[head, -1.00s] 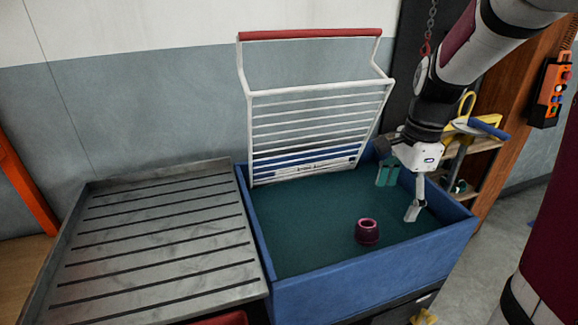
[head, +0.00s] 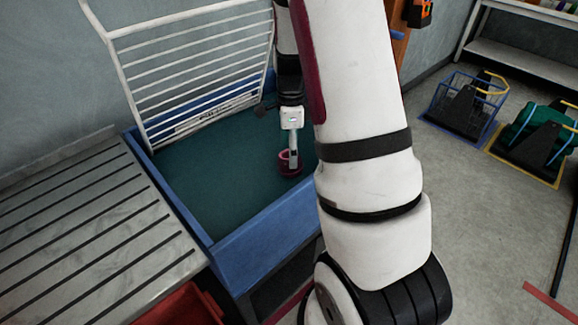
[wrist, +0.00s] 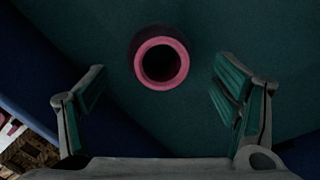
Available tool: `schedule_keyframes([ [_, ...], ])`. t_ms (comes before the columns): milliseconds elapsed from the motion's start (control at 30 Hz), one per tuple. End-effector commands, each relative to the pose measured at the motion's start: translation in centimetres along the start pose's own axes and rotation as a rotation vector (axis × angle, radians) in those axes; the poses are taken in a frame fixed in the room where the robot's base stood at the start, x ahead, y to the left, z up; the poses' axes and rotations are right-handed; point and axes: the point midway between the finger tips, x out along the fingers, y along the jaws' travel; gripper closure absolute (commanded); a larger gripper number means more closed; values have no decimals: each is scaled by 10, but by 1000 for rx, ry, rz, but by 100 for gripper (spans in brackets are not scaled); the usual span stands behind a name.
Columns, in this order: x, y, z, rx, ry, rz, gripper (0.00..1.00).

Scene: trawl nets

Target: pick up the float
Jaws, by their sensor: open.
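The float is a small dark red, ring-topped piece with a hollow centre. In the head view the float (head: 289,168) stands on the green floor of the blue bin, partly hidden by a finger of my gripper (head: 292,152). In the wrist view the float (wrist: 162,62) shows its pink rim from above, just beyond the fingertips and between their lines. My gripper (wrist: 160,85) is open and empty, with its green-padded fingers spread to either side. I cannot tell the exact height of the fingertips above the bin floor.
The blue bin (head: 262,240) has raised walls. A white wire rack (head: 195,65) stands along its back side. A slatted metal tray (head: 75,225) lies to the left, with a red crate (head: 180,308) below. Wire baskets (head: 465,103) stand on the floor at right.

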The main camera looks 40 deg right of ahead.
Motion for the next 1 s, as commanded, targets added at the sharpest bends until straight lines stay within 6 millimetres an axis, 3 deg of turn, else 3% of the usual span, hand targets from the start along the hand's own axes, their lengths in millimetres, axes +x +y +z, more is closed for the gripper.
schedule_keyframes([
  [167, 12, 0, 1, 1, 0, 2, 18],
  [467, 51, 1, 4, 1, 0, 1, 18],
  [767, 56, 0, 5, 0, 0, -2, 18],
  [1000, 55, 0, 5, 0, 0, -1, 70],
])
